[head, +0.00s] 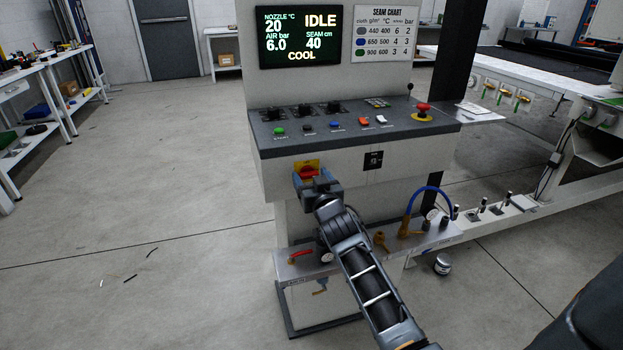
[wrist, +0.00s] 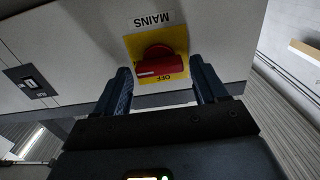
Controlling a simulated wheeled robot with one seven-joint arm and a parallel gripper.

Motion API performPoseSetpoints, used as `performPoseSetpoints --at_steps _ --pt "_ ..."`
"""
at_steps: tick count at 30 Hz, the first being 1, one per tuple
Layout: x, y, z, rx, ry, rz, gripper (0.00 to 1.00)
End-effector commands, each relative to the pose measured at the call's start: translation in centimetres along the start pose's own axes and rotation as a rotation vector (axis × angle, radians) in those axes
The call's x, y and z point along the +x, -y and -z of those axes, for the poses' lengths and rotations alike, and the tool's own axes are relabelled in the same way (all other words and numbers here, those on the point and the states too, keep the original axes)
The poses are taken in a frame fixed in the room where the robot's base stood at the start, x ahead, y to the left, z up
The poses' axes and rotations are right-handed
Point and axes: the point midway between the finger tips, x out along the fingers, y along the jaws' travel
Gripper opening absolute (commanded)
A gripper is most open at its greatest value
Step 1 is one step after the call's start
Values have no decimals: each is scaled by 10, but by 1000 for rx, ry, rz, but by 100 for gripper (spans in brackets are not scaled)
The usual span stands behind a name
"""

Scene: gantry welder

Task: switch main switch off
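The main switch (head: 307,170) is a red rotary handle on a yellow plate, on the front of the grey machine cabinet below the control panel. In the wrist view the red handle (wrist: 160,65) lies crosswise, with a white mark at its left end. The labels MAINS and OFF appear upside down there. My gripper (wrist: 165,88) is open, its two blue fingers spread to either side of the handle's lower part, with gaps visible. In the head view my gripper (head: 309,182) is right in front of the switch and partly covers it.
The control panel (head: 345,124) above has coloured buttons and a red emergency stop (head: 423,111). The screen (head: 300,36) reads IDLE and COOL. A lower shelf (head: 370,250) carries valves, a gauge and a blue hose. The floor to the left is mostly clear.

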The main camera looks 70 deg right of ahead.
Motion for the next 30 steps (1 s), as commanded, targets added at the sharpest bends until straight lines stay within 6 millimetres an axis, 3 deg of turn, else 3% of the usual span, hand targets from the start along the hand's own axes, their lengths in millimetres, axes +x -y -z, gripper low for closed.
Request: performPoseSetpoints --at_steps 14,23,30 --pt "0 0 0 0 0 0 25" --pt "0 1 0 -36 0 1 25" --pt "0 2 0 -169 1 1 25"
